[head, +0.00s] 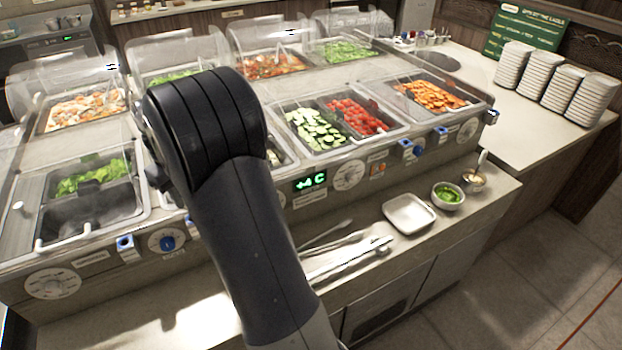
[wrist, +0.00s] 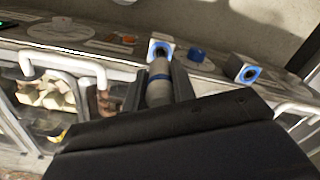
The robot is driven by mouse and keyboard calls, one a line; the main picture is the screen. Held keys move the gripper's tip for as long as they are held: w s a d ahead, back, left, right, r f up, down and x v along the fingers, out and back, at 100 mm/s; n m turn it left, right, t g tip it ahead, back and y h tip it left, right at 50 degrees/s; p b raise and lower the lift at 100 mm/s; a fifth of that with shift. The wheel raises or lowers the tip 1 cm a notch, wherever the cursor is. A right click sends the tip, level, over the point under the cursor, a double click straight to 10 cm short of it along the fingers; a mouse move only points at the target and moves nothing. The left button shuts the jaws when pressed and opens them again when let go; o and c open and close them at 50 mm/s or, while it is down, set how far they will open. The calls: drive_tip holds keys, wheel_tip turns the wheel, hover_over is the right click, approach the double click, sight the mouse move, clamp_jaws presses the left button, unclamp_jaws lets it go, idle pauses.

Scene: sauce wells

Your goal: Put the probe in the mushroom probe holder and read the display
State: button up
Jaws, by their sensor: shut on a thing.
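The probe's far end lines up with a blue-rimmed square holder (wrist: 161,46) on the front panel. I cannot tell whether its tip is inside or just short of the opening. Pale chunks that look like mushrooms (wrist: 45,97) lie in a well to the left. In the head view my arm hides my gripper, the probe and that holder. The green display (head: 310,182) is lit; its digits look like 44 C, but the first is unclear.
Another blue-rimmed holder (wrist: 242,70) and a blue knob (wrist: 196,55) are to the right in the wrist view. Tongs (head: 350,260), a white dish (head: 409,213) and a bowl of greens (head: 447,195) stand on the front ledge. Clear sneeze guards (head: 175,60) stand over the far wells.

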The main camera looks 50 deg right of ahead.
drive_tip(key=shift+r+p, duration=1.45)
drive_tip(key=shift+r, duration=0.5)
drive_tip(key=shift+f, duration=0.1)
